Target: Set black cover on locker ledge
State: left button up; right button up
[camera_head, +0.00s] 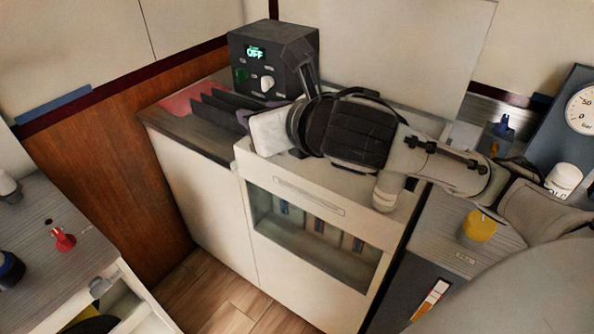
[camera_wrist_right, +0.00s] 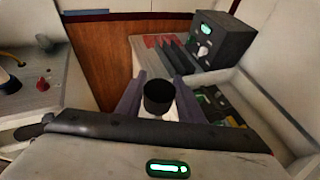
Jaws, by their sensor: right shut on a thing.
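My right gripper (camera_head: 245,118) reaches in from the right over the top of the white locker (camera_head: 250,170) with a glass window. In the right wrist view, its two purple-grey fingers (camera_wrist_right: 158,100) are shut on the black cover (camera_wrist_right: 158,91), a short dark cylinder held between the tips. In the head view my wrist hides the cover. The locker's pale top ledge (camera_head: 345,174) shows below my arm and is partly covered by it. I cannot tell how high the cover is above the ledge. My left gripper is not in view.
A dark control box (camera_head: 272,60) with a green "OFF" display stands behind the gripper. Dark upright dividers (camera_head: 222,108) and a red mat (camera_head: 190,98) lie beside it. A yellow knob (camera_head: 480,226) is on the right counter, a red knob (camera_head: 63,239) on the left one.

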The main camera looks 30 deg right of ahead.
jog(key=shift+m+h, duration=0.6)
jog(key=shift+h, duration=0.1)
jog(key=w+d+f+b, duration=0.1)
jog(key=w+d+f, duration=0.2)
jog(key=f, duration=0.1)
jog(key=w+d+f, duration=0.3)
jog(key=d+f, duration=0.1)
jog(key=f, duration=0.1)
jog(key=w+d+f+b, duration=0.1)
jog(key=w+d+f, duration=0.2)
jog(key=d+f, duration=0.1)
jog(key=shift+w+d+f+b, duration=0.2)
jog(key=shift+w+b, duration=0.1)
jog(key=shift+w, duration=0.1)
jog(key=shift+f, duration=2.3)
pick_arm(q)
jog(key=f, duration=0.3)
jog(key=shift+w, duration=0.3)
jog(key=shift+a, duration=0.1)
pick_arm(e)
jog(key=o, duration=1.1)
jog(key=shift+f, duration=0.1)
jog(key=shift+c, duration=0.2)
